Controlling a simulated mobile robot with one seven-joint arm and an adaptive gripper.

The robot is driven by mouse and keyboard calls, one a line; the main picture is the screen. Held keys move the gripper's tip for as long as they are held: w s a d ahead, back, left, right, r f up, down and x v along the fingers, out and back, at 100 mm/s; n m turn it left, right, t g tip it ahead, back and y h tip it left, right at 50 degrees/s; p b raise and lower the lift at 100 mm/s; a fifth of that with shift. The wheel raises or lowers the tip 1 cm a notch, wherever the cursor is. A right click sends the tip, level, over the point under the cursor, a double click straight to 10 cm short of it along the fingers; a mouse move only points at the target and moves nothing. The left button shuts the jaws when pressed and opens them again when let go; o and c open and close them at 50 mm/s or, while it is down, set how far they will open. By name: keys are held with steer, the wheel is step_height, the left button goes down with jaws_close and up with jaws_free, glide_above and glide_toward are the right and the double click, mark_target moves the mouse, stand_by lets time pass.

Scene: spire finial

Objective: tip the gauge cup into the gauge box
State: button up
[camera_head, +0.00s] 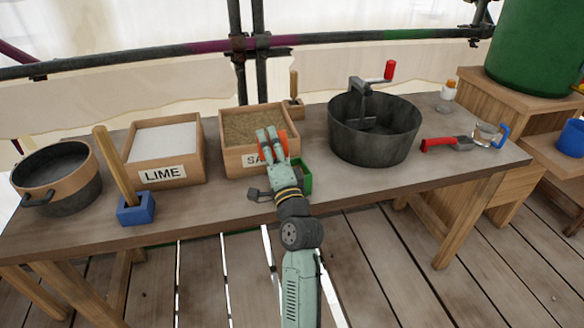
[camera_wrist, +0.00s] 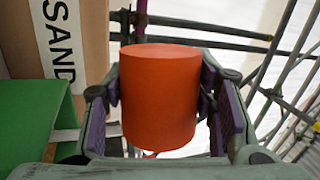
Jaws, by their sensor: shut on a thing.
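My gripper (camera_head: 270,138) is shut on the orange gauge cup (camera_head: 283,142), in front of the sand box. In the wrist view the cup (camera_wrist: 158,105) is a plain orange cylinder between the two finger pads, with a flat closed end showing. Its open mouth and contents are hidden. The green box (camera_head: 305,182), which looks like the gauge box, stands on the bench just right of my wrist and is partly hidden by it. In the wrist view its green wall (camera_wrist: 28,125) is at the left, beside the cup and apart from it. Its inside is not seen.
The sand box (camera_head: 232,162) and the lime box (camera_head: 165,175) stand to the left on the bench. A dark mixing pot (camera_head: 372,145) with a crank is to the right. A blue-based wooden tool (camera_head: 135,208) and a round pan (camera_head: 70,195) are at far left.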

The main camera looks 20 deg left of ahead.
steer(key=shift+f+m, duration=0.2)
steer(key=shift+m, duration=0.3)
steer(key=shift+w+d+r+m+t+h+p, duration=0.2)
steer(key=shift+m+t+h+p, duration=0.25)
steer(key=shift+m+p, duration=0.65)
